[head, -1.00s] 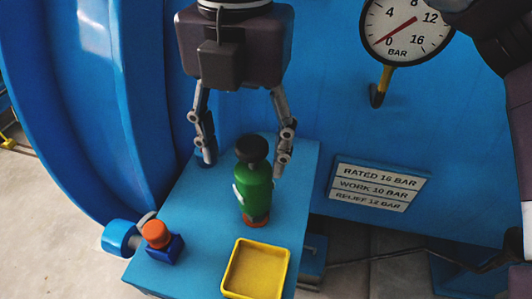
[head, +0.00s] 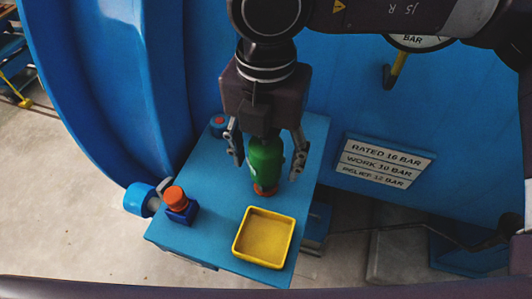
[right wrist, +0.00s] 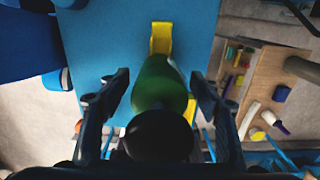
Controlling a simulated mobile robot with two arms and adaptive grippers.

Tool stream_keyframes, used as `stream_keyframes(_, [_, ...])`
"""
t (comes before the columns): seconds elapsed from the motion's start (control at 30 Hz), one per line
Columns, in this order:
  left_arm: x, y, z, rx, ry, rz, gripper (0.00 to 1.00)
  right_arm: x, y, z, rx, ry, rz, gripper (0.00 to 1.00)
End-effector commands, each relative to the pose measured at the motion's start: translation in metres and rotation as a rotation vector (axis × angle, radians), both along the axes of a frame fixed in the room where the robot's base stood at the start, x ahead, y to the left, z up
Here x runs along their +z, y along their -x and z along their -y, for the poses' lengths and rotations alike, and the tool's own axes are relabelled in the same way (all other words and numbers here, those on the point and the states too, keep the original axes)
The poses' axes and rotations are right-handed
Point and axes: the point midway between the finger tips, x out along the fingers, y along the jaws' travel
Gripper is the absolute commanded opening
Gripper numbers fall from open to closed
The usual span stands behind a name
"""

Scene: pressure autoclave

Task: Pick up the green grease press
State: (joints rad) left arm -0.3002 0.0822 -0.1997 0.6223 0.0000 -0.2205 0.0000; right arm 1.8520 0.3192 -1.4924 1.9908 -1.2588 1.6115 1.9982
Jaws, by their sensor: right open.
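The green grease press (head: 265,160) stands upright on the blue table (head: 205,245), with an orange-red base at its foot. My right gripper (head: 268,168) is above it, pointing down, with its fingers open on either side of the press; the gripper body hides the press's black top in the head view. In the right wrist view the press (right wrist: 158,85) lies between the two open fingers (right wrist: 160,88), with its black cap close to the camera. I see a gap on each side, so the fingers appear apart from it. My left gripper is not in view.
A yellow tray (head: 240,255) sits in front of the press. A blue block with an orange knob (head: 178,205) stands at the left table edge. A small blue item with a red top (head: 218,122) is behind. The rating sign (head: 385,161) and blue vessel wall are to the right.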

Motion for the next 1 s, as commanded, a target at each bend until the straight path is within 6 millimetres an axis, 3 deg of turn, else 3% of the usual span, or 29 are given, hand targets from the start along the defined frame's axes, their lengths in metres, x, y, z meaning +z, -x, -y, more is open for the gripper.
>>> stream_keyframes(0.17, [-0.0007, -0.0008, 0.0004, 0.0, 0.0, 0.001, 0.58, -0.0005, -0.0001, -0.0001, -0.001, 0.0, 0.0, 0.57])
stream_keyframes(0.67, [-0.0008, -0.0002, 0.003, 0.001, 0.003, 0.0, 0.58, 0.0001, -0.0001, -0.0003, 0.0, -0.001, 0.0, 0.02])
stream_keyframes(1.0, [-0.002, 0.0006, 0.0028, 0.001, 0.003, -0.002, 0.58, 0.0027, -0.0006, -0.0006, -0.001, -0.003, 0.002, 0.0])
